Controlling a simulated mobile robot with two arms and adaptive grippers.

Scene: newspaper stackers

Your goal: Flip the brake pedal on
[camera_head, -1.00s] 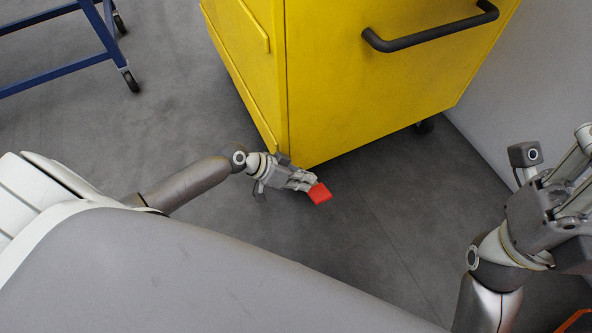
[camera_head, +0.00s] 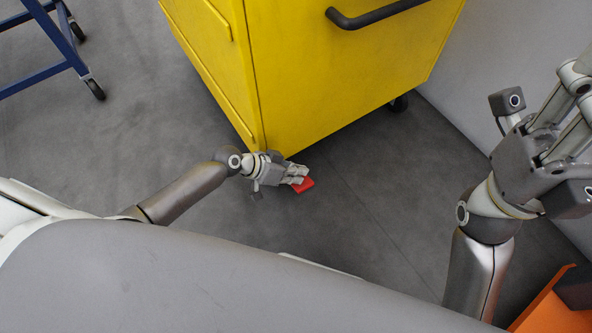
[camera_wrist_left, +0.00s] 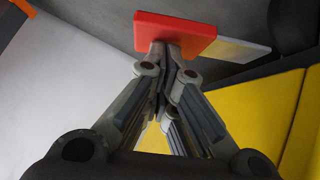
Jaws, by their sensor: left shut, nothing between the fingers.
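The brake pedal (camera_head: 306,187) is a small flat red plate low beside the bottom corner of the yellow cart (camera_head: 340,90). In the left wrist view the red pedal (camera_wrist_left: 185,31) lies straight ahead, with a grey plate (camera_wrist_left: 232,48) behind it. My left gripper (camera_head: 301,177) is shut and empty. Its fingertips, also in the left wrist view (camera_wrist_left: 165,50), overlap the pedal's near edge and look to touch it; exact contact is unclear. My right gripper (camera_head: 572,120) is raised at the right edge, partly cut off, far from the pedal.
A dark handle (camera_head: 380,14) sits on the cart's face, and a caster (camera_head: 398,103) is under it. A blue wheeled frame (camera_head: 50,60) stands at upper left. A light wall (camera_head: 500,60) is behind the cart. An orange object (camera_head: 540,305) is at lower right. Grey floor is open at left.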

